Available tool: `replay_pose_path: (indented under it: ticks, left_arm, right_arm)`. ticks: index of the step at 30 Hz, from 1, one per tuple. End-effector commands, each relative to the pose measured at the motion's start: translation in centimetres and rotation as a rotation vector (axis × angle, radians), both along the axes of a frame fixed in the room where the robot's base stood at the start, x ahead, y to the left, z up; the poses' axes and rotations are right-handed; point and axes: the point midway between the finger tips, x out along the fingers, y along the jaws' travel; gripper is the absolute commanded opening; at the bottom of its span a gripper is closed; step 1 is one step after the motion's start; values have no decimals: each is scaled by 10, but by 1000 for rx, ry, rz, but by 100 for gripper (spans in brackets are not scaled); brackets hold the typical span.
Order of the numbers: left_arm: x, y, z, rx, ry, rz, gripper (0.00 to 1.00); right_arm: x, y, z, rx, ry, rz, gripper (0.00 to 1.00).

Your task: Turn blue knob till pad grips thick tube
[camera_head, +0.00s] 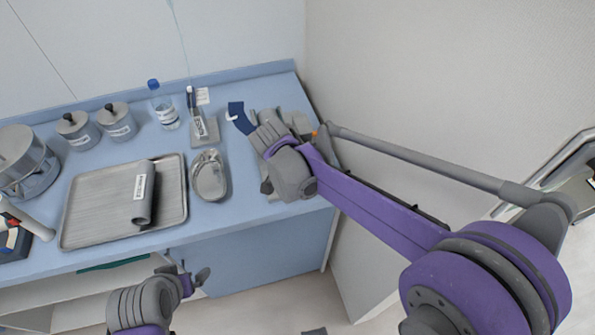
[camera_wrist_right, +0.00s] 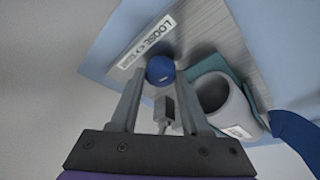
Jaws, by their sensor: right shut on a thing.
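The blue knob (camera_wrist_right: 160,70) is in the right wrist view, between the fingertips of my right gripper (camera_wrist_right: 158,76), which is shut on it. A plate with a label (camera_wrist_right: 145,48) reading "LOOSE" and a double arrow lies beside the knob. A small grey block (camera_wrist_right: 165,108) shows between the fingers; I cannot tell if it is the pad. The thick grey tube (camera_wrist_right: 213,92), open end showing, lies in a teal holder (camera_wrist_right: 244,86) right of the fingers. Contact between pad and tube cannot be made out. My left gripper (camera_head: 186,273) is open and empty before the counter.
A blue curved piece (camera_wrist_right: 295,128) lies close right of the tube. On the blue counter are a metal tray (camera_head: 85,215), an oval dish (camera_head: 209,178), a bottle (camera_head: 163,108) and two lidded jars (camera_head: 117,124). A wall bounds the right side.

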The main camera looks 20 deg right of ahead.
Motion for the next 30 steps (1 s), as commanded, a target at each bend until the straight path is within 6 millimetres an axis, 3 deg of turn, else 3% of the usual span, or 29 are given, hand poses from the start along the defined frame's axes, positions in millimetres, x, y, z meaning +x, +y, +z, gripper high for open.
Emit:
replay_pose_path:
  ticks: [9, 24, 25, 29, 30]
  left_arm:
    - [0, 0, -1, 0, 0, 0, 100]
    - [0, 0, -1, 0, 0, 0, 100]
    - [0, 0, -1, 0, 0, 0, 100]
    - [0, 0, -1, 0, 0, 0, 100]
    - [0, 0, -1, 0, 0, 0, 100]
  right_arm:
    - [0, 1, 0, 2, 2, -103, 0]
    - [0, 1, -1, 3, 2, -116, 0]
    - [0, 1, -1, 3, 2, -116, 52]
    - [0, 1, -1, 3, 1, -115, 75]
    - [0, 1, -1, 3, 1, -115, 76]
